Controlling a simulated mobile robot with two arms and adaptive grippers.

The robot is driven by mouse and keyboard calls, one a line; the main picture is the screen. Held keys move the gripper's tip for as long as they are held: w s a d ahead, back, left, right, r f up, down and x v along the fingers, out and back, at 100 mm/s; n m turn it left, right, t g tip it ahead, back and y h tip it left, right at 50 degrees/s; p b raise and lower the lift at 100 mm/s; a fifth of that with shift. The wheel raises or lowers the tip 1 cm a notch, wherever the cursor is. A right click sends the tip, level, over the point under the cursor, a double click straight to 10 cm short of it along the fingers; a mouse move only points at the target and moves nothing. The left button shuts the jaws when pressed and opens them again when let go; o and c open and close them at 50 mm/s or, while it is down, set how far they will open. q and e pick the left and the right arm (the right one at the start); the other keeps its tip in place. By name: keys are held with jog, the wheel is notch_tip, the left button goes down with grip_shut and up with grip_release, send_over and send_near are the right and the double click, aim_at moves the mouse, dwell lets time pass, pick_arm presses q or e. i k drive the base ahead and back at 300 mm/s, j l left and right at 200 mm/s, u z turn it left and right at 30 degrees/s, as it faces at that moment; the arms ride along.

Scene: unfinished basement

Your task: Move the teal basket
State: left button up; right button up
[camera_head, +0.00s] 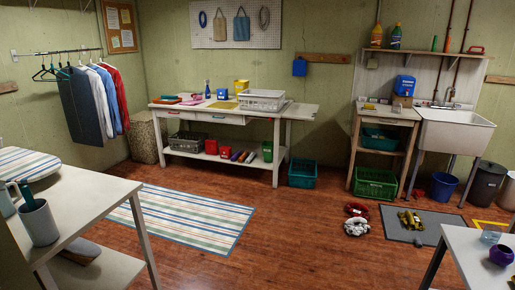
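A teal basket (303,174) stands upright on the wooden floor in the camera_head view. It is at the right end of the long white table, close to the wall. I cannot make out anything inside it. A second teal container (379,141), wide and shallow, sits on the shelf of the wooden stand beside the sink. Neither of my grippers is in view.
The long white table (300,111) holds a white basket (262,99). A green crate (375,183) stands on the floor under the wooden stand. Small red and white items (356,227) and a grey mat (428,233) lie nearer. A striped rug (185,216) lies left; the middle floor is clear. White tables flank the foreground.

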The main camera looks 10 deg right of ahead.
aim_at(301, 178)
jog(key=i+l+z, duration=0.35)
jog(key=i, duration=0.3)
jog(key=i+z, duration=0.35)
jog(key=i, duration=0.25)
jog(key=i+j+z, duration=0.1)
jog(key=i+z, duration=0.25)
jog(key=i, duration=0.3)
jog(key=i+l+z, duration=0.25)
jog(key=i, duration=0.85)
jog(key=i+j+z, duration=0.25)
jog(key=i, duration=0.85)
